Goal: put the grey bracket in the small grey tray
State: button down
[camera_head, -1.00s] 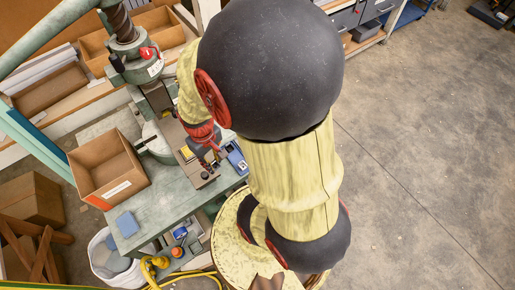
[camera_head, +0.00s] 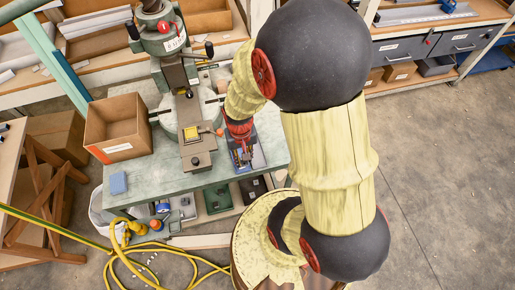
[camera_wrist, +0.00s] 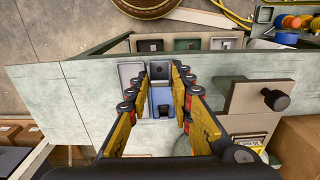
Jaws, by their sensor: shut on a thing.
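My gripper (camera_wrist: 159,82) points down over the right end of the green bench, beside the press. Its fingers are shut on the grey bracket (camera_wrist: 159,70), a small dark grey piece with a dark spot, between the fingertips. In the head view my gripper (camera_head: 243,155) hides the bracket. A blue bin (camera_wrist: 163,103) lies below and just behind the bracket in the wrist view. A pale grey tray (camera_wrist: 128,73) shows partly behind the left fingers. Whether the bracket touches the tray or hangs above it, I cannot tell.
The press (camera_head: 165,45) and its fixture plate (camera_head: 197,155) stand to the left of my gripper. Trays, including a green one (camera_head: 217,198), sit on the shelf below.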

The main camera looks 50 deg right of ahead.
jog(key=w+d+f+b, duration=0.1)
jog(key=w+d+f, duration=0.25)
jog(key=d, duration=0.35)
jog(key=b, duration=0.1)
send_over(255, 149)
jog(key=f, duration=0.3)
jog(key=a+f, duration=0.1)
jog(key=f, duration=0.1)
jog(key=shift+s, duration=0.2)
jog(key=shift+d+f, duration=0.15)
jog(key=shift+d, duration=0.05)
jog(key=shift+w+d+f+b, duration=0.1)
jog(key=shift+f+b, duration=0.15)
jog(key=shift+f, duration=0.7)
jog(key=shift+w+d+f+b, duration=0.1)
jog(key=shift+f+b, duration=0.1)
jog(key=shift+f, duration=0.7)
jog(key=shift+f, duration=0.15)
jog(key=c, duration=1.6)
grip_release()
